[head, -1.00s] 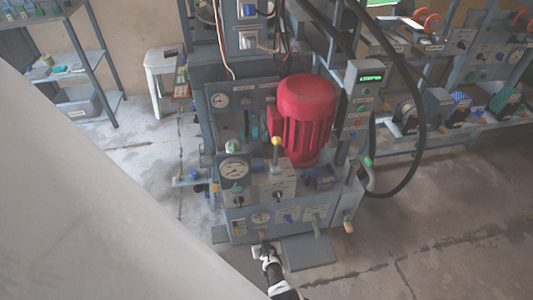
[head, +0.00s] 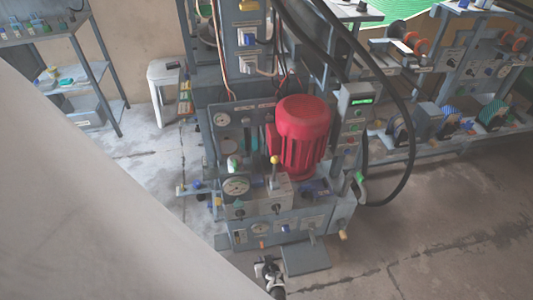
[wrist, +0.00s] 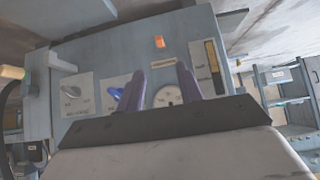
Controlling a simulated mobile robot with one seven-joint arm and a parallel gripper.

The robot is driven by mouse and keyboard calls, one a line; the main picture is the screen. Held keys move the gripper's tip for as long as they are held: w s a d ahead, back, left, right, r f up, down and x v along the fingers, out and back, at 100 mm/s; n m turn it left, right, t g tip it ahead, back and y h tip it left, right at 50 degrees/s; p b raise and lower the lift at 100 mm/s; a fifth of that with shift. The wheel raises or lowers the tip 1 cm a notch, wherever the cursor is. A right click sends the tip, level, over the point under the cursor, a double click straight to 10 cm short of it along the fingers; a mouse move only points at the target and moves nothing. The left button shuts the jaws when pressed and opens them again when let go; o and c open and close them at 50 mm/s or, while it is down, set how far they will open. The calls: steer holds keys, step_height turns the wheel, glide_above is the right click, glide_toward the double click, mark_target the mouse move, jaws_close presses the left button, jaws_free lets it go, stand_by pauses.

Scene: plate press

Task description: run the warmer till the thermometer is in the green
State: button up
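The press's lower front panel (wrist: 120,60) fills the middle of the wrist view. It carries a round white dial (wrist: 168,96), a blue knob (wrist: 117,93), a grey knob (wrist: 72,92) and a small orange part (wrist: 159,42). A narrow strip gauge (wrist: 212,62), possibly the thermometer, is at the right; its reading is too small to tell. The dial (head: 261,229) and blue knob (head: 285,228) also show in the head view. My gripper (wrist: 160,68) is open and empty in front of the panel, its fingers partly covering the dial. In the head view my gripper (head: 268,266) is low before the press.
A red motor (head: 302,135) and a pressure gauge (head: 236,186) sit on the press. A grey foot plate (head: 306,258) lies right of my gripper. A black hose (head: 412,130) loops at the right. Shelves stand on both sides; the floor at the right is clear.

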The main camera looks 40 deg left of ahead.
steer(key=shift+w, duration=0.1)
steer(key=shift+c, duration=1)
steer(key=w, duration=0.2)
steer(key=w+r+t+b, duration=0.1)
steer(key=w, duration=0.1)
steer(key=w+a+r+m+t+b, duration=0.1)
steer(key=w, duration=0.1)
steer(key=shift+r+h, duration=0.1)
steer(key=shift+h, duration=0.3)
jaws_close()
steer(key=w+r+m+h+b, duration=0.2)
steer(key=w+r+h+b, duration=0.15)
steer(key=w+b, duration=0.2)
steer(key=s+a+n+g+b, duration=0.3)
steer(key=s+a+g, duration=0.2)
steer(key=s+g, duration=0.15)
steer(key=shift+t, duration=0.45)
steer(key=b+x, duration=0.4)
steer(key=b, duration=0.1)
steer(key=d+b+x, duration=0.1)
steer(key=b+x, duration=0.3)
steer(key=x, duration=0.1)
steer(key=b+x, duration=0.4)
steer(key=b, duration=0.1)
steer(key=shift+s+d+f+b, duration=0.1)
steer(key=shift+s+f+b, duration=0.25)
steer(key=shift+f, duration=0.1)
